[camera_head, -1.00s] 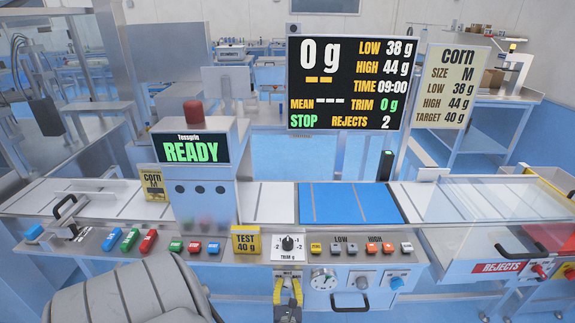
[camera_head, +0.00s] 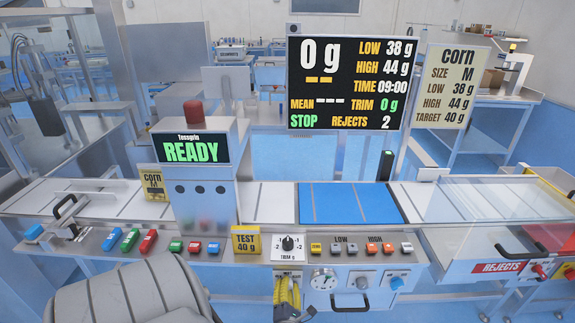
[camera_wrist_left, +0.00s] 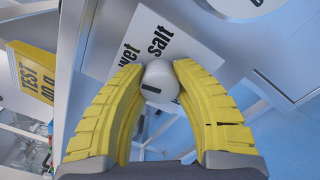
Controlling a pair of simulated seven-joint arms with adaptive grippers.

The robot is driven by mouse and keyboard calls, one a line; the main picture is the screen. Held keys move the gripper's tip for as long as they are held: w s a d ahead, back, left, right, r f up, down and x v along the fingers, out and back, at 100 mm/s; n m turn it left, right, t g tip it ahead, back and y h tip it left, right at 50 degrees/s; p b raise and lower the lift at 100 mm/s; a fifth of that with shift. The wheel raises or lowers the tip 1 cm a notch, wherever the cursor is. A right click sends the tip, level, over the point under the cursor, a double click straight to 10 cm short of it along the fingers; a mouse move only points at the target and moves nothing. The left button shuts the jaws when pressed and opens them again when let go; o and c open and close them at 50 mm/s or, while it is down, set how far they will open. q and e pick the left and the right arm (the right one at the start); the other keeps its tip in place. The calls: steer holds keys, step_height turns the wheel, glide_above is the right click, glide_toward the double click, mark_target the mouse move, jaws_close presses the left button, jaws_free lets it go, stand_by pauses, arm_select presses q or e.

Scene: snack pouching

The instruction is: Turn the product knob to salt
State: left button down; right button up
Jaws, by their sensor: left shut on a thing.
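The product knob (camera_wrist_left: 158,84) is a pale round knob in the left wrist view, in front of a white plate (camera_wrist_left: 150,30) lettered "wet" and "salt". My left gripper (camera_wrist_left: 158,90) has its two yellow fingers on either side of the knob, shut on it. A short dark mark shows on the knob's face; I cannot tell for sure which word it points at. In the head view my left gripper (camera_head: 288,292) is at the front panel below the trim dial and hides the knob. My right gripper is not in view.
The trim dial (camera_head: 288,243) sits just above the gripper. A yellow "TEST 40 g" sign (camera_head: 246,240) stands at the upper left.

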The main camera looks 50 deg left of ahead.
arm_select(q)
steer(key=m, duration=1.4)
stand_by(0.5)
steer(key=c, duration=0.9)
jaws_free()
steer(key=v, duration=1.2)
